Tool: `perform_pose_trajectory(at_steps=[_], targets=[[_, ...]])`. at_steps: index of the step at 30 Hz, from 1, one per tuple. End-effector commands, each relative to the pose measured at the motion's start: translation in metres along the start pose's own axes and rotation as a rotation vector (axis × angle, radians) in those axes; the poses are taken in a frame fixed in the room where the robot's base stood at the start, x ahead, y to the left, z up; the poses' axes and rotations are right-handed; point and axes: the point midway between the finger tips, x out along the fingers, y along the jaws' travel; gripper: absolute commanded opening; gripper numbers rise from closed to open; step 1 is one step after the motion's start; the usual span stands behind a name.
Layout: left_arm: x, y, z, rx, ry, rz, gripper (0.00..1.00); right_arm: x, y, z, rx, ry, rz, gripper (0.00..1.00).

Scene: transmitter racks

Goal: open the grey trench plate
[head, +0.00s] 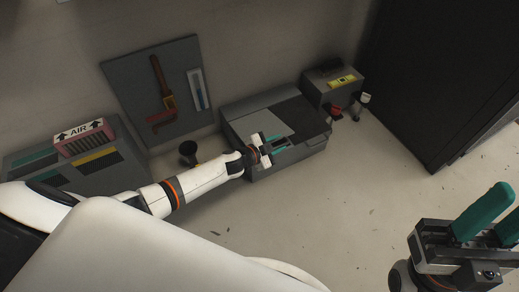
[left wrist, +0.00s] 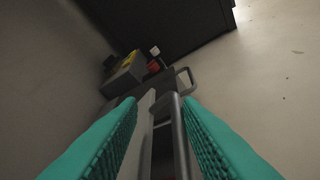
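The trench box (head: 262,172) stands on the floor against the back wall. A light grey plate (head: 258,122) covers its left part and a darker plate (head: 299,116) its right part. My left gripper (head: 274,145) is over the box's front edge, its teal fingers apart. In the left wrist view a grey bar handle (left wrist: 178,128) runs between the open fingers, beside the light grey plate (left wrist: 140,128); I cannot tell whether they touch it. A second handle (left wrist: 188,76) shows beyond. My right gripper (head: 491,215) is raised at the right edge, fingers apart and partly cut off.
A grey box with a yellow label (head: 343,82) and a red connector (head: 336,113) stands to the right. A dark cabinet (head: 437,70) is beyond. Left are a tool board (head: 135,90), a black cup-like thing (head: 188,149) and an AIR filter (head: 82,139). The front floor is clear.

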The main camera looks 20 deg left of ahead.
Motion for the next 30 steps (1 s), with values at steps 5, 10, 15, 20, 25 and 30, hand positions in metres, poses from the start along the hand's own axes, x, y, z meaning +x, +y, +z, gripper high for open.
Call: perform_pose_trajectory(at_steps=[5,10,15,20,25,30], targets=[[-0.015,0.002,0.001,0.001,0.003,0.001,0.31,0.011,0.0,0.002,0.0,0.0,0.0,0.36],[-0.026,0.001,0.0,0.0,0.003,0.0,0.31,0.018,0.0,0.004,0.0,0.0,0.0,0.36],[-0.038,0.0,0.001,0.0,0.003,-0.001,0.31,0.025,0.0,0.005,0.0,0.0,0.0,0.36],[-0.05,0.0,0.001,0.0,0.002,-0.001,0.31,0.032,0.0,0.007,0.0,0.0,0.0,0.36],[-0.061,-0.001,0.001,0.0,0.002,-0.001,0.31,0.039,0.001,0.008,0.0,0.0,0.0,0.36],[-0.073,-0.001,0.001,0.0,0.002,-0.001,0.31,0.046,0.001,0.01,0.0,0.0,0.0,0.36]])
